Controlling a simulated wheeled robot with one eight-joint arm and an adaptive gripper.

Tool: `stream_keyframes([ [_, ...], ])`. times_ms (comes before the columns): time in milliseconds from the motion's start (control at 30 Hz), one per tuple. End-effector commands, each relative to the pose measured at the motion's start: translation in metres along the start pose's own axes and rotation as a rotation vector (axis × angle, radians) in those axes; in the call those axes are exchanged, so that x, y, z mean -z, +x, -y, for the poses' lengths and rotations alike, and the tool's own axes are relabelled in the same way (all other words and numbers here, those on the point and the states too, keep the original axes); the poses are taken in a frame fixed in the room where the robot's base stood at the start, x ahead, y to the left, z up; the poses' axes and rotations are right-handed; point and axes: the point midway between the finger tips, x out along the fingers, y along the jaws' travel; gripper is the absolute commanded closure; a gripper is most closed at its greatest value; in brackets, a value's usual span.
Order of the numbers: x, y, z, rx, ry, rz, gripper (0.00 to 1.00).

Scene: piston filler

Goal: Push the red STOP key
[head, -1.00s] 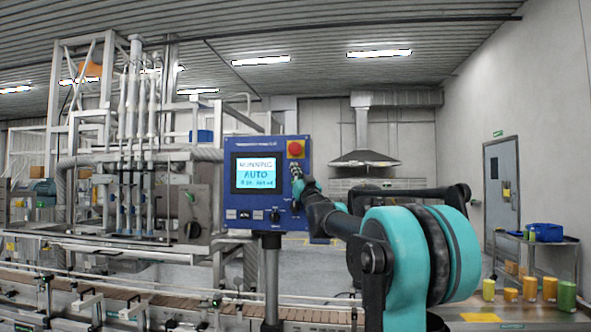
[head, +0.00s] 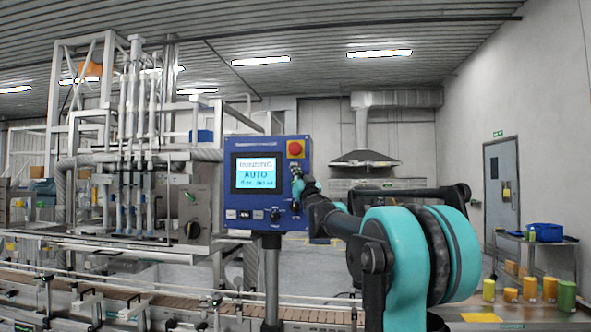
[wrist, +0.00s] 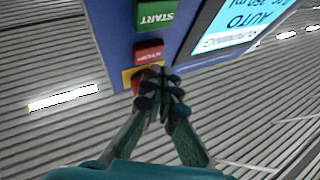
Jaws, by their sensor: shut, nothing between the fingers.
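The red STOP key (wrist: 149,52) shows in the wrist view, where the picture is upside down. It sits on the blue control panel (wrist: 110,25), between the green START key (wrist: 157,15) and a red round button on a yellow plate (wrist: 127,77). My gripper (wrist: 161,88) is shut and empty, its fingertips beside the STOP key and overlapping the round button in view. I cannot tell whether they touch the panel. In the head view my gripper (head: 296,172) is just below the round red button (head: 295,149) and hides the STOP key.
The panel's screen (head: 255,173) reads RUNNING and AUTO. A dark knob (head: 275,215) and small keys sit below it. The panel stands on a post (head: 271,275) in front of a conveyor (head: 160,303). A table with coloured cups (head: 530,289) is at the right.

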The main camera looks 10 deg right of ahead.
Motion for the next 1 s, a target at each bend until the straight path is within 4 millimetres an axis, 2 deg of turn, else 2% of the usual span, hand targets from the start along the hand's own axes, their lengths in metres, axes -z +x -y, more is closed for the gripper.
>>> stream_keyframes([
  [1000,-0.0054,0.0080,-0.0057,0.000,0.000,0.000,1.00],
])
